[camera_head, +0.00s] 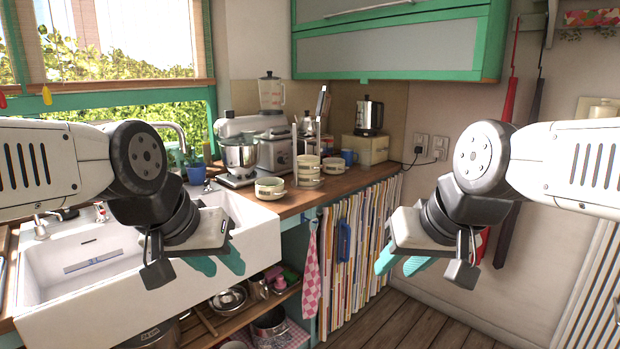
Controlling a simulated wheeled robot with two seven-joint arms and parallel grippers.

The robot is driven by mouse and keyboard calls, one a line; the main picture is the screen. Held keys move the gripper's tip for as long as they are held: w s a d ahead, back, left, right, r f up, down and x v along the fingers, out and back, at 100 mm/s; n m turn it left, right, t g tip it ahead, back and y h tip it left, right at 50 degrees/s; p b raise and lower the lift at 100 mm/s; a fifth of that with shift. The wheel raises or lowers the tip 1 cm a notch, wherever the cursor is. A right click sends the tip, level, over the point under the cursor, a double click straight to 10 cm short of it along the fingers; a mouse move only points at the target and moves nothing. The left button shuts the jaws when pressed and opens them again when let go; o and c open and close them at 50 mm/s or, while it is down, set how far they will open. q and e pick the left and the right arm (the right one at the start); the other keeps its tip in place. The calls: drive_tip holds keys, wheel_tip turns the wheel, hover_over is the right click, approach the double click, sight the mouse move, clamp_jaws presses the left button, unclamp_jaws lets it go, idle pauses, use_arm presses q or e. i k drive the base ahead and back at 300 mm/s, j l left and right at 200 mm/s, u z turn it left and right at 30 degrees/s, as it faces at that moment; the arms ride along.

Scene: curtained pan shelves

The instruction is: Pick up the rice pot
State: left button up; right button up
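I cannot tell for sure which vessel is the rice pot. Small cream pots with metal-toned rims stand on the wooden counter: a single one (269,188) at the front, a stack (308,170) behind it, and another (334,166) to the right. Metal pots also sit below the counter, one (270,326) on the low shelf and a dark-sided one (160,335) partly cut off by the frame's bottom edge. My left gripper (217,264) hangs in front of the sink, empty, its teal fingers apart. Neither touches a pot.
A white sink (90,296) fills the left. A pink checked towel (311,268) hangs beside a striped curtain (352,250). The wooden floor (400,322) at lower right is clear.

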sight(332, 165)
drive_tip(key=u, duration=0.2)
drive_tip(key=i+l+u, duration=0.55)
drive_tip(key=u, duration=0.15)
drive_tip(key=i+l, duration=0.25)
drive_tip(key=i+l+u, duration=0.1)
drive_tip(key=l, duration=0.35)
drive_tip(key=i+l, duration=0.3)
drive_tip(key=i+l+u, duration=0.1)
drive_tip(key=l, duration=0.35)
drive_tip(key=i+l, duration=0.3)
drive_tip(key=i+l+u, duration=0.1)
drive_tip(key=l, duration=0.4)
drive_tip(key=i+l, duration=0.3)
drive_tip(key=l+u, duration=0.05)
drive_tip(key=l, duration=0.05)
